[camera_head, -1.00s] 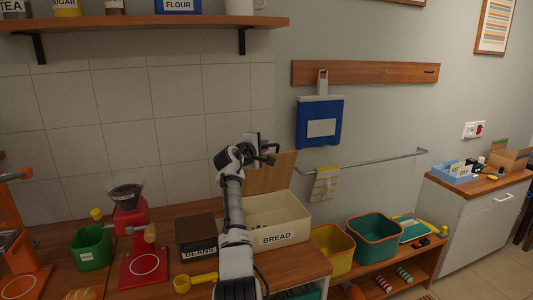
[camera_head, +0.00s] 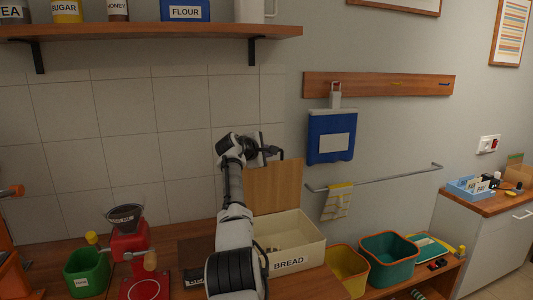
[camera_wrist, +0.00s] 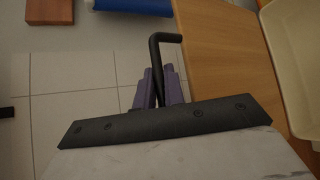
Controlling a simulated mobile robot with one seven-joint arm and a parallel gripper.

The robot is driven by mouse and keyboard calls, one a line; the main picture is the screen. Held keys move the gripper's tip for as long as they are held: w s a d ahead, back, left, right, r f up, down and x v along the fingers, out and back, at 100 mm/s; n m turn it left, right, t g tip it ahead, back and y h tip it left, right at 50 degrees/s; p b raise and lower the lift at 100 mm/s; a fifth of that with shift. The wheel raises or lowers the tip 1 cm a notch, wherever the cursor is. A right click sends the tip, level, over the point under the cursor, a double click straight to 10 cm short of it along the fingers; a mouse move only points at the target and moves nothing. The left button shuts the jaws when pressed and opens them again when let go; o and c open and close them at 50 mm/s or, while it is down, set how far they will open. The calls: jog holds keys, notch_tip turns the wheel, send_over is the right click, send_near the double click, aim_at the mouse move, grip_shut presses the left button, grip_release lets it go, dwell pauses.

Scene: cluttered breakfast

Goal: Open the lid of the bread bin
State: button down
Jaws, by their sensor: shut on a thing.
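The bread bin (camera_head: 289,264) is a cream box labelled BREAD on the wooden counter. Its wooden lid (camera_head: 274,190) stands raised, close to upright, at the back of the bin, and the inside shows from above. My gripper (camera_head: 267,152) is at the lid's top edge. In the wrist view, my gripper's purple-grey fingers (camera_wrist: 158,88) are shut on the black bent handle (camera_wrist: 166,39) beside the lid (camera_wrist: 228,60). The bin's cream wall (camera_wrist: 286,62) shows at the right there. Part of the bin's left side is hidden behind my arm.
A red machine (camera_head: 130,243) and green container (camera_head: 87,271) stand at the left. Yellow (camera_head: 347,270) and teal (camera_head: 390,255) bins stand right of the bread bin. A shelf (camera_head: 150,33) hangs above left; a blue board (camera_head: 332,145) and rail (camera_head: 385,176) are on the wall.

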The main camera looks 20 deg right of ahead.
jog(key=c, duration=1.5)
grip_release()
jog(key=shift+a+f, duration=0.1)
jog(key=b+v, duration=0.8)
jog(key=v, duration=0.5)
jog(key=shift+s+a+r, duration=0.2)
jog(key=shift+s+r, duration=0.05)
jog(key=shift+r, duration=0.05)
